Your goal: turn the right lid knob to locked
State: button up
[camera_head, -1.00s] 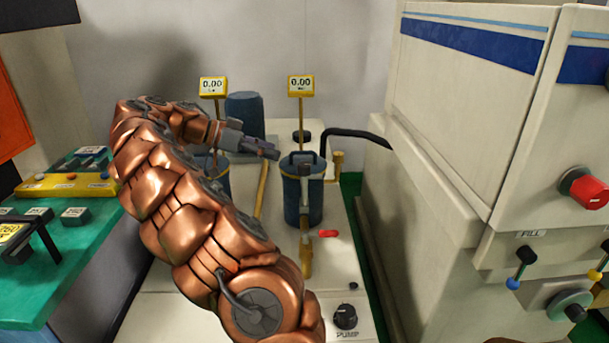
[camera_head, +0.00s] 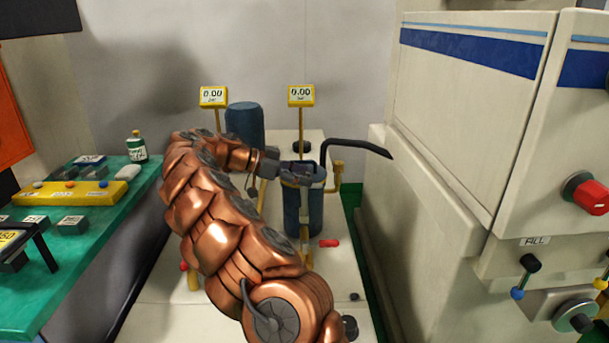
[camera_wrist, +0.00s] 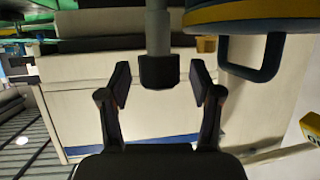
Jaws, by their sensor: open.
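The right blue canister (camera_head: 303,215) stands upright on the pale bench unit, under the right yellow gauge. My gripper (camera_head: 300,178) is at its top and hides most of the lid. In the wrist view, my gripper (camera_wrist: 163,88) is open, with one finger on each side of a dark block on a grey shaft, which looks like the right lid knob (camera_wrist: 159,72). Gaps show between the block and both fingers. The lid's dark loop handle (camera_wrist: 268,62) is beside it, at upper right. The knob's marking cannot be read.
The right gauge (camera_head: 301,96) and left gauge (camera_head: 213,97) both read 0.00. A black bent pipe (camera_head: 350,142) rises close to the right of my gripper. A large beige cabinet (camera_head: 465,130) stands at right. A green table (camera_head: 100,230) is at left.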

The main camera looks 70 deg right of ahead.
jog(key=shift+s+d+f, duration=0.15)
jog(key=shift+s+d, duration=0.05)
jog(key=shift+s, duration=0.05)
jog(key=shift+c, duration=0.2)
jog(key=c, duration=1.1)
